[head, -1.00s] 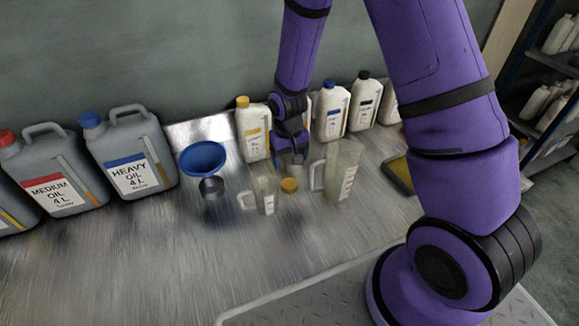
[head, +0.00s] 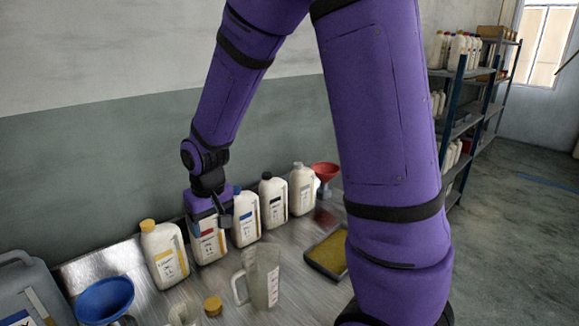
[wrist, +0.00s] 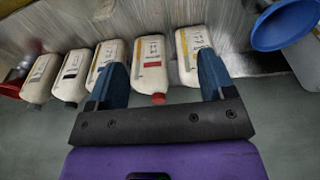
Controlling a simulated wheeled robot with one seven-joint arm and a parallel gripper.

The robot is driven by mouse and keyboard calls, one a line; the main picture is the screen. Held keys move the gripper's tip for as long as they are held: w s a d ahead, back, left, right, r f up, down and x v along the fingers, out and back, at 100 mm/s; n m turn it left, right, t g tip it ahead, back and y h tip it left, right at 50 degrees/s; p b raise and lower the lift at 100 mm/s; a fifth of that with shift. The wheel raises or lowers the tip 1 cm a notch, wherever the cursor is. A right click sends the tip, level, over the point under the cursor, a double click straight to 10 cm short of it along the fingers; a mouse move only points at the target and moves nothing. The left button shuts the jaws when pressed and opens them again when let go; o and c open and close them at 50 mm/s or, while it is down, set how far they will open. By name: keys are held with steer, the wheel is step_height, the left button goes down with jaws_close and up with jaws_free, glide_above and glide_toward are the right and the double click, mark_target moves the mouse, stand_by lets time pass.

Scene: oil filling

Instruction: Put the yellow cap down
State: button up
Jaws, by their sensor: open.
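A yellow cap (head: 212,306) lies on the metal table in the head view, apart from my gripper. Another yellow cap (head: 148,226) sits on the white bottle (head: 165,257) at the left of the bottle row. My gripper (wrist: 160,66) is open, its blue fingers spread and nothing held between them. In the wrist view, the red-capped bottle (wrist: 150,52) shows between the fingers; I cannot tell how near it is. In the head view, my gripper (head: 220,216) is at the bottle row and partly covers that bottle (head: 208,246).
A clear measuring jug (head: 264,275) stands right of the loose cap. A smaller jug (head: 180,315) and a blue funnel (head: 104,297) are left. More white bottles (head: 272,204), a red funnel (head: 325,172) and a yellow tray (head: 327,252) stand right. A wall is behind the row.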

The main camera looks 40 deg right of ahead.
steer(key=s+d+r+t, duration=0.1)
steer(key=s+d+r, duration=0.1)
steer(key=s+r, duration=0.8)
steer(key=s+d+r+t, duration=0.2)
steer(key=s+r, duration=0.7)
steer(key=s, duration=0.3)
steer(key=shift+d+r+t, duration=0.15)
steer(key=shift+r+t, duration=0.15)
steer(key=shift+r, duration=0.1)
stand_by(0.3)
